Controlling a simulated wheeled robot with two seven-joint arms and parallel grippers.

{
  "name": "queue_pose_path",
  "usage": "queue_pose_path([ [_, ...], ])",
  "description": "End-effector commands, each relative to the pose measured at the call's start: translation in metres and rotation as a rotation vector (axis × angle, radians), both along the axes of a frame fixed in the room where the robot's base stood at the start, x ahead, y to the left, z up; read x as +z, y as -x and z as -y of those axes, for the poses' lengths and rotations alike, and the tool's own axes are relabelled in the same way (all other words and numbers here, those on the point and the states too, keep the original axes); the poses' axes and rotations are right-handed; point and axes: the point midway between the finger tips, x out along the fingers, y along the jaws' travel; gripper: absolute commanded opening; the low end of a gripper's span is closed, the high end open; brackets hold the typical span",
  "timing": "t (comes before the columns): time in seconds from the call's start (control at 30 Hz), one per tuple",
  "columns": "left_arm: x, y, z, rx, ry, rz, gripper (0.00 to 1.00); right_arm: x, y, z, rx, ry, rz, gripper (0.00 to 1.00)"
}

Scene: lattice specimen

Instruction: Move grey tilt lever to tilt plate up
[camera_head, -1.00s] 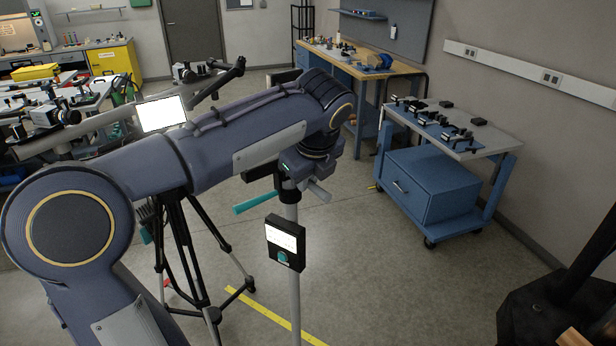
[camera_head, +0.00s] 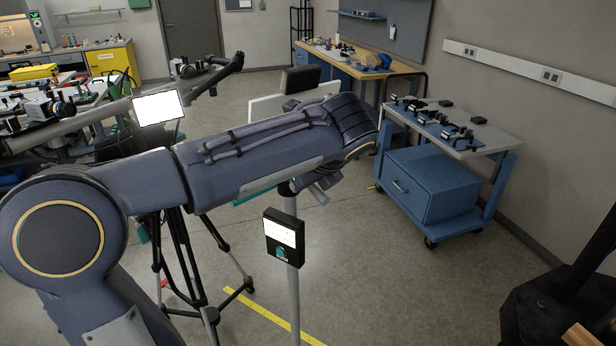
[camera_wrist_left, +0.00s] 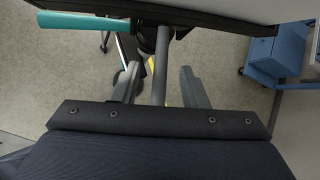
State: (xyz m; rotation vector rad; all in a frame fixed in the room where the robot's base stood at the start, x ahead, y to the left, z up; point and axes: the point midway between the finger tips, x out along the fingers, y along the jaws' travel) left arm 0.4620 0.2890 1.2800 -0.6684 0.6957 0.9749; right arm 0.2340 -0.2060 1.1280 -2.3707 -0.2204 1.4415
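The grey lever (camera_wrist_left: 159,75) shows in the left wrist view as a rod running from a dark mount toward my gripper. My left gripper (camera_wrist_left: 160,88) has its fingers apart, one on each side of the rod, with gaps on both sides. In the head view the left gripper (camera_head: 314,192) is partly hidden below my forearm, beside the top of the grey stand column. A white plate (camera_head: 266,108) shows behind my forearm; its dark-edged side also shows at the top of the wrist view (camera_wrist_left: 240,9). A teal handle (camera_head: 254,194) sticks out to the left. My right gripper is not visible.
A small black control box (camera_head: 283,237) sits on the stand column (camera_head: 294,300). A blue cart (camera_head: 430,185) with small devices stands to the right, a wooden bench (camera_head: 350,62) behind. A black tripod (camera_head: 182,260) stands left. Floor between column and cart is clear.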

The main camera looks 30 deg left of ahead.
Motion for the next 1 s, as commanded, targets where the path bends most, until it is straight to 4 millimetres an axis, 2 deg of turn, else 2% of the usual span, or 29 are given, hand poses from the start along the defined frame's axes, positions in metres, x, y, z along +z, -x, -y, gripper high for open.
queue_pose_path([
  [0.3,0.002,0.000,0.001,0.000,0.001,0.000,0.40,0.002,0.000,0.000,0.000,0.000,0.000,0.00],
  [0.83,0.035,0.016,0.021,-0.003,0.001,0.000,0.40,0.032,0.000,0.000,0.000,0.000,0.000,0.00],
  [1.0,0.042,0.021,0.027,-0.002,0.001,0.002,0.40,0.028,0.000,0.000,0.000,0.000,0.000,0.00],
])
